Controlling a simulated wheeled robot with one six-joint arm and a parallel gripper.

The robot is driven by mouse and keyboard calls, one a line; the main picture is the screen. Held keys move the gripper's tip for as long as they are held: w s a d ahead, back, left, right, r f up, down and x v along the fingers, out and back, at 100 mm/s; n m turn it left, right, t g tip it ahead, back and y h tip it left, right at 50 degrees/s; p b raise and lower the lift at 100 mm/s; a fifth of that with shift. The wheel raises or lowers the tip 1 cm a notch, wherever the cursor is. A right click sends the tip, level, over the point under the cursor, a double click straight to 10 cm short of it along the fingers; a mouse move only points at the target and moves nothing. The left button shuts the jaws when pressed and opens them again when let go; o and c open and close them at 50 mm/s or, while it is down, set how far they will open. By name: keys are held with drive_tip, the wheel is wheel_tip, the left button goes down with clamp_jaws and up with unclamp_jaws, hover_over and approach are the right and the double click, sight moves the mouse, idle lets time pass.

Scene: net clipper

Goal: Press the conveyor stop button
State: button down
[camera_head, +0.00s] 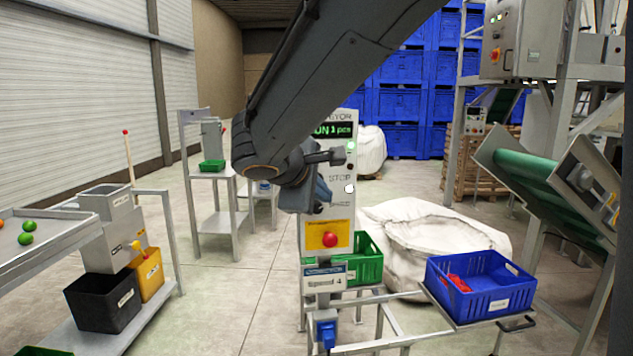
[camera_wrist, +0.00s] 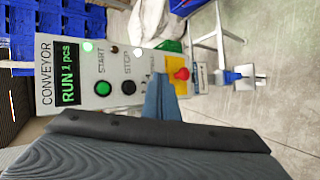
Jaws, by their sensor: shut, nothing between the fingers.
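The conveyor control panel (camera_wrist: 75,60) shows sideways in the wrist view, its green display (camera_wrist: 68,86) reading RUN 1 pcs. The black STOP button (camera_wrist: 128,87) sits beside the green START button (camera_wrist: 103,88). A red mushroom button (camera_wrist: 181,74) is on a yellow plate. My gripper (camera_wrist: 160,98) is shut and empty, its blue fingers overlapping the panel between STOP and the yellow plate. In the head view my gripper (camera_head: 322,198) is in front of the panel post (camera_head: 343,220) and hides the START and STOP buttons. I cannot tell whether it touches the panel.
A blue crate (camera_head: 463,307) with red items stands on a stand at right. A green crate (camera_head: 368,268) and white bulk bags (camera_head: 425,245) are behind the post. The green conveyor (camera_head: 535,190) slopes at far right. Open floor (camera_head: 235,275) lies left of the post.

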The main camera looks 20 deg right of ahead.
drive_tip(key=w, duration=0.8)
drive_tip(key=shift+w+d, duration=0.4)
idle(2.0)
drive_tip(key=shift+w+f, duration=0.1)
drive_tip(key=shift+w, duration=0.3)
drive_tip(key=shift+w+d+b, duration=0.1)
drive_tip(key=shift+w+b, duration=0.25)
drive_tip(key=shift+w, duration=0.1)
idle(0.6)
idle(0.4)
drive_tip(key=shift+s+b, duration=0.3)
drive_tip(key=shift+s, duration=0.6)
